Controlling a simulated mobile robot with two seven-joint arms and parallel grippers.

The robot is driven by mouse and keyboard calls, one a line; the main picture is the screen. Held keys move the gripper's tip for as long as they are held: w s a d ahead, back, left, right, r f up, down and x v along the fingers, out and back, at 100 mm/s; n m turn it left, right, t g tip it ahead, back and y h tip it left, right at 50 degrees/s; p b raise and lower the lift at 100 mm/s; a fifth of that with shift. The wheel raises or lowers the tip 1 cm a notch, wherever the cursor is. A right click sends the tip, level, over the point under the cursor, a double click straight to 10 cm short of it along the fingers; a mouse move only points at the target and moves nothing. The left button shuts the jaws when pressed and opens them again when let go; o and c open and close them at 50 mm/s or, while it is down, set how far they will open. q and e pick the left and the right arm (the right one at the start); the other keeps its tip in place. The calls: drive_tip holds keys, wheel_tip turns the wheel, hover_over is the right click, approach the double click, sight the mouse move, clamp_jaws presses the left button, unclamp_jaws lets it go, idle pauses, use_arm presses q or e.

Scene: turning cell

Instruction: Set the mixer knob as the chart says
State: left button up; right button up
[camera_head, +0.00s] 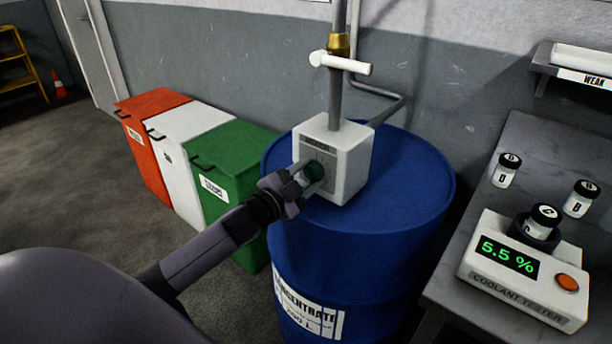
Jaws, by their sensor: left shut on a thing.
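The mixer is a white box (350,165) on top of the blue concentrate drum (405,200). My right gripper is not in view. No chart that I can read shows. The coolant tester (527,268) at the right reads 5.5 % in green, with a jar marked C (542,222) seated on it.
Jars D (505,171) and B (580,199) stand on the grey bench (535,150). A shelf marked WEAK (585,78) is above. A pipe with a white valve handle (340,63) rises from the mixer. Red, white and green bins (235,165) line the wall at left.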

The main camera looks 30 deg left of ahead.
use_arm(q)
drive_tip(key=shift+f, duration=0.15)
drive_tip(key=o, duration=1)
drive_tip(key=shift+o, duration=0.2)
drive_tip(key=shift+s, duration=0.15)
drive_tip(key=s, duration=0.7)
drive_tip(key=shift+a+b, duration=0.25)
drive_tip(key=shift+b, duration=0.05)
drive_tip(key=s+d+f+n+g, duration=0.3)
drive_tip(key=s+d+f+n, duration=0.1)
drive_tip(key=s+d+f, duration=0.3)
drive_tip(key=s+d+f+n+g+h, duration=0.1)
drive_tip(key=s+d+f+n+g, duration=0.3)
drive_tip(key=s+d+f, duration=0.4)
drive_tip(key=s+f, duration=0.4)
drive_tip(key=f, duration=0.3)
drive_tip(key=shift+s+n+g, duration=0.15)
drive_tip(key=shift+n+g, duration=0.15)
